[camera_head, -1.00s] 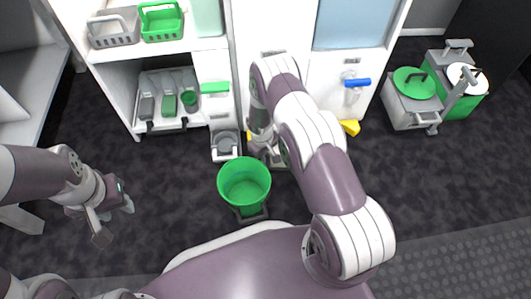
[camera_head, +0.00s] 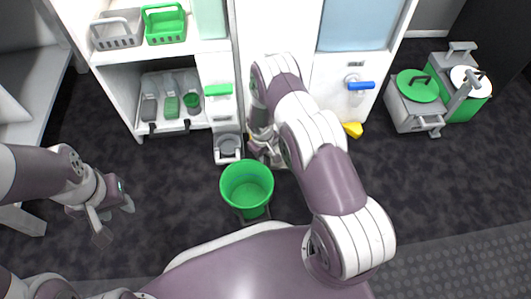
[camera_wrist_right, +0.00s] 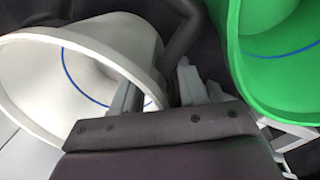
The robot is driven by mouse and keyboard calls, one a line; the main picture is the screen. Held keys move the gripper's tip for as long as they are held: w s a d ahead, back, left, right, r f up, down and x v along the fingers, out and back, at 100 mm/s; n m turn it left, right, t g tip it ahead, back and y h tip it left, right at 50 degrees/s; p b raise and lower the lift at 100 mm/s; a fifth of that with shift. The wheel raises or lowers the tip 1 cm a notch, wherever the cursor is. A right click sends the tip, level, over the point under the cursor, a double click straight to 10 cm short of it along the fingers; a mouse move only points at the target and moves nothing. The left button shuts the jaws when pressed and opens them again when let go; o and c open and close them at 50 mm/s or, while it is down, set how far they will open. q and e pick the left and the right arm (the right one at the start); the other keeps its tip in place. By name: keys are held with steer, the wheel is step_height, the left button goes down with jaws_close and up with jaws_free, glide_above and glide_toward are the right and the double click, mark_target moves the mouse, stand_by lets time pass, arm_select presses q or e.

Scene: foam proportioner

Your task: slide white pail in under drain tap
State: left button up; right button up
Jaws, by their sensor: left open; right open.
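The white pail (camera_wrist_right: 92,65) fills the left of the right wrist view, its mouth facing the camera and a blue line inside. My right gripper (camera_wrist_right: 158,92) is open there, with the pail's near rim between its fingers: one over the mouth, one outside. I cannot tell whether they touch it. In the head view my right arm hides most of the pail, and my right gripper (camera_head: 264,150) is low before the cabinet. A blue-handled tap (camera_head: 358,86) and a green-handled tap (camera_head: 218,91) are on the cabinet front. My left gripper (camera_head: 112,214) is open and empty.
A green pail (camera_head: 246,186) stands on the floor left of my right gripper, and close beside it in the wrist view (camera_wrist_right: 275,50). A grey holder (camera_head: 228,148) is by the cabinet foot. Lidded containers (camera_head: 417,88) stand at right.

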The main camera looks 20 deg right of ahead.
step_height(320, 180, up, 12)
steer(key=a+p, duration=0.1)
steer(key=p, duration=0.6)
steer(key=shift+s, duration=0.2)
